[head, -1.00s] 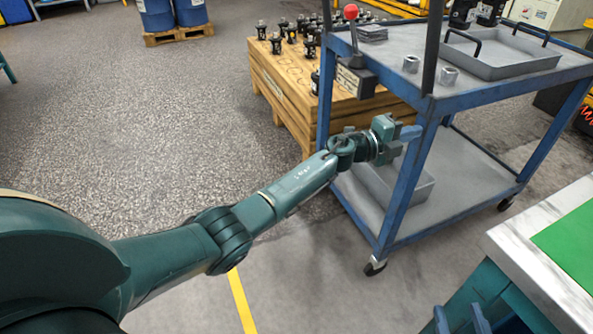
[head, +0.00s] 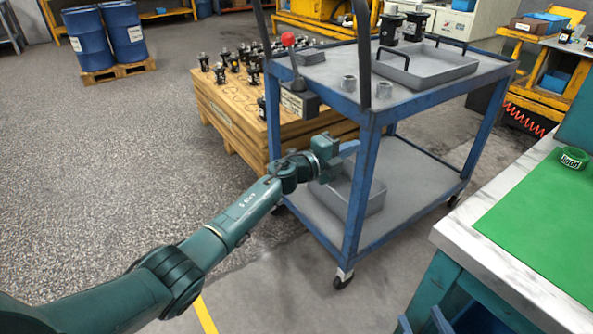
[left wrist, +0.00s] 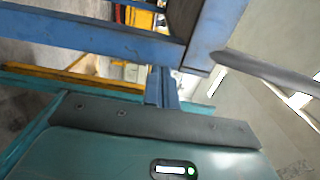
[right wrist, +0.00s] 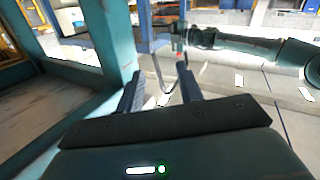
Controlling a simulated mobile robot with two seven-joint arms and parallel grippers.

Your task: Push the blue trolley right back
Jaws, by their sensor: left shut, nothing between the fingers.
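The blue trolley (head: 363,200) stands right of centre in the head view, with grey upper and lower shelves and a black push handle (head: 364,55) at its near end. My left gripper (head: 347,148) is shut and empty. Its fingertips are at the near-end frame, close to the near corner post under the upper shelf; I cannot tell whether they touch. In the left wrist view its closed fingers (left wrist: 161,86) point at the blue frame (left wrist: 100,35). My right gripper (right wrist: 160,90) is open and empty, low beside the workbench, away from the trolley.
A wooden crate (head: 228,125) with several black parts stands against the trolley's left side in view. A white-edged workbench (head: 470,245) with a green mat is at the right. Blue drums (head: 122,32) stand far left. Yellow shelving (head: 548,60) is behind. Open floor lies left.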

